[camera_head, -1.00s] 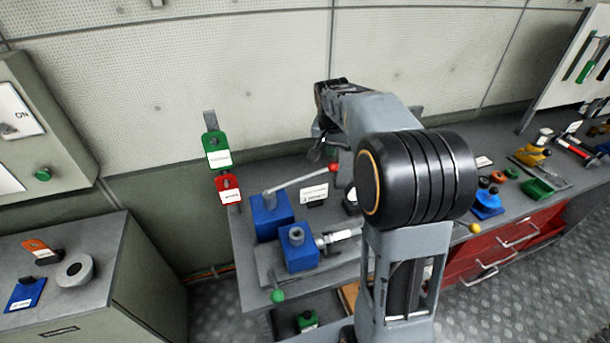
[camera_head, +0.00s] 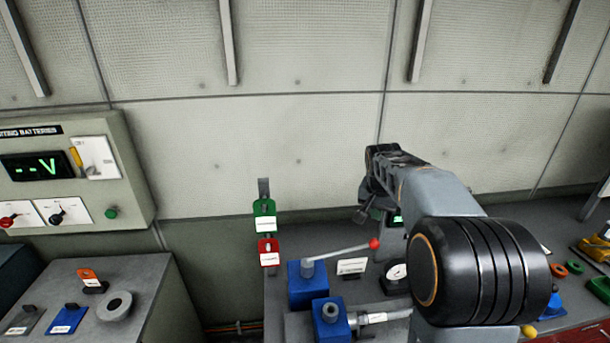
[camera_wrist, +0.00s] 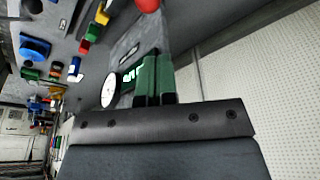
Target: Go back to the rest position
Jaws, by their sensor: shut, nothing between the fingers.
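My gripper (camera_head: 364,215) is raised above the workbench in the head view, with my arm bent behind it. In the wrist view its fingers (camera_wrist: 157,76) are together with nothing between them. The fingers hang clear of the bench, near a round white-faced gauge (camera_head: 397,271), which also shows in the wrist view (camera_wrist: 109,90). A lever with a red knob (camera_head: 374,244) rises from a blue block (camera_head: 306,286) to the left of my gripper. My arm hides part of the bench.
A second blue block (camera_head: 331,320) with a metal fitting stands in front. Green (camera_head: 264,207) and red (camera_head: 268,246) tags hang by the bench's left end. A cabinet (camera_head: 150,274) stands at left, below a battery panel (camera_head: 85,180).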

